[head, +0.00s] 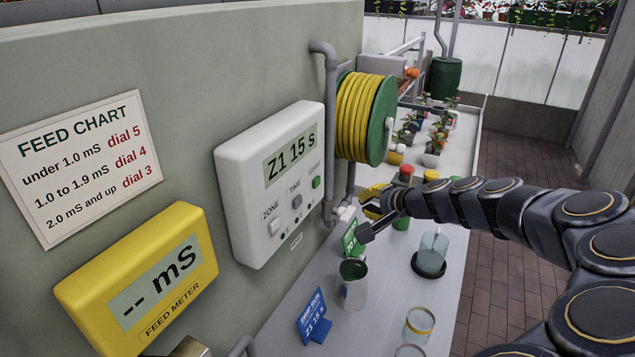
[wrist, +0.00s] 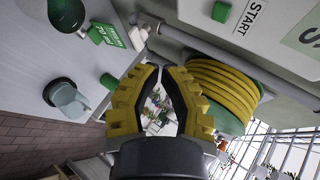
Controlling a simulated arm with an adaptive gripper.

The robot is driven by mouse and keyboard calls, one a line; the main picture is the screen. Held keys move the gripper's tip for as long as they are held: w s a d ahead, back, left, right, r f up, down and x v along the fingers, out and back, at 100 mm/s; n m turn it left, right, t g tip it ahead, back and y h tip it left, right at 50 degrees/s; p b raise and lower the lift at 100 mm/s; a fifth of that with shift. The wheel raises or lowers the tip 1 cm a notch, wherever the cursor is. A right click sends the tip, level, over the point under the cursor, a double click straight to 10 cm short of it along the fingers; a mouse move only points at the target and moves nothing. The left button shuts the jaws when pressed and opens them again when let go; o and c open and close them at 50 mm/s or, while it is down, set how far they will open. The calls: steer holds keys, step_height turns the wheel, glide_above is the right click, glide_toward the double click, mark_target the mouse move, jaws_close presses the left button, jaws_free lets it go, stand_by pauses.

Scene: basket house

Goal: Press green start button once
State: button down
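The green start button (head: 316,182) is the rightmost of three buttons on the front of a white controller box (head: 285,215) on the wall. The display reads "Z1 15 S". The button also shows large at the top of the wrist view (wrist: 222,11), beside the word START. My gripper (head: 364,200) is to the right of the box, apart from it, below the hose reel. In the wrist view, its yellow fingers (wrist: 157,67) bow outward and come together at the tips, with nothing held between them.
A yellow and green hose reel (head: 365,115) and a grey pipe (head: 330,130) stand on the wall right of the controller. Below, the bench (head: 385,265) holds a green sign (head: 352,240), a blue sign (head: 312,318) and glass jars. A yellow feed meter (head: 140,280) hangs left.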

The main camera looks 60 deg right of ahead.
steer(key=shift+s+d+f+h, duration=0.1)
steer(key=shift+s+d+h, duration=0.2)
steer(key=shift+s+d, duration=0.25)
glide_toward(318, 190)
steer(key=shift+s+d+f+x, duration=0.1)
steer(key=shift+s+x, duration=0.05)
steer(key=shift+x, duration=0.7)
steer(key=shift+s+d+f+x, duration=0.1)
steer(key=shift+s+x, duration=0.05)
steer(key=shift+x, duration=0.7)
steer(key=shift+s+d+f+x, duration=0.1)
steer(key=shift+s+d+x, duration=0.05)
steer(key=shift+x, duration=0.75)
steer(key=shift+w, duration=0.1)
steer(key=shift+w, duration=0.3)
steer(key=shift+w, duration=0.45)
steer(key=shift+s, duration=0.85)
